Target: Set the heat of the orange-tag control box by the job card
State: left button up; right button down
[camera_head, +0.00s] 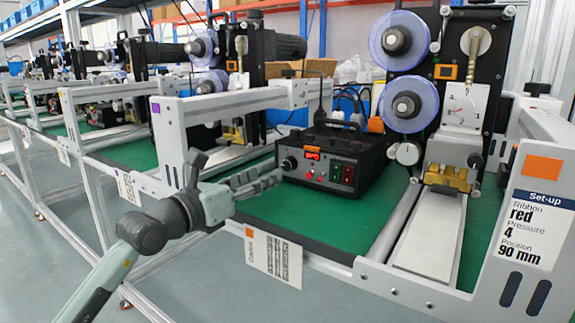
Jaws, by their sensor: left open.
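The black control box (340,158) with an orange tag (375,125) sits on the green bench top. Its front has a small red-lit display (312,153), too small to read surely, a round knob (289,163) at the left, small red buttons and green and red switches. My left gripper (268,181) is open and empty, its fingers pointing right, just left of and slightly below the knob. I cannot tell whether it touches the box. My right gripper is out of view.
A Set-up card (537,222) with an orange square at right reads ribbon red, pressure 4, position 90 mm. A machine with blue reels (408,103) stands behind a metal rail (400,215) right of the box. Green bench top (310,215) before the box is clear.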

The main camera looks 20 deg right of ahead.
aim_at(286, 165)
pick_arm(q)
jog(key=x, duration=0.7)
jog(key=shift+c, duration=0.3)
grip_shut()
